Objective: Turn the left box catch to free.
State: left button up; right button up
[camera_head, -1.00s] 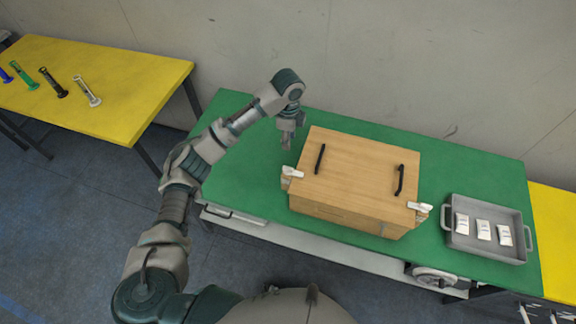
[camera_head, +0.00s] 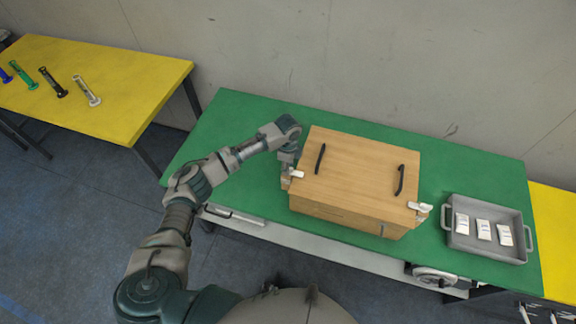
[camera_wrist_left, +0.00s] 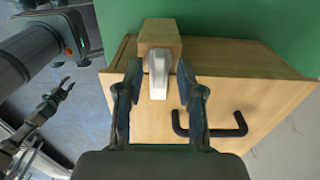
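The wooden box (camera_head: 350,192) stands on the green table. Its left catch (camera_head: 299,174) is a white lever on a small wooden block at the box's left side. In the left wrist view the catch (camera_wrist_left: 158,76) points down the picture from the block (camera_wrist_left: 159,36). My left gripper (camera_head: 290,174) is at the catch. In the wrist view its fingers (camera_wrist_left: 158,78) are apart, one on each side of the lever, with gaps visible. A claw shape at the left of the wrist view may be my right gripper (camera_wrist_left: 58,97); its finger state is unclear.
The box lid has two black handles; one (camera_wrist_left: 209,130) is close to my left gripper. The right catch (camera_head: 420,207) is at the box's right side. A grey tray (camera_head: 487,250) with white packets stands at right. The green table (camera_head: 232,130) is clear left of the box.

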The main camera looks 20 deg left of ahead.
pick_arm(q)
jog(key=shift+f, duration=0.2)
jog(key=shift+c, duration=0.2)
grip_shut()
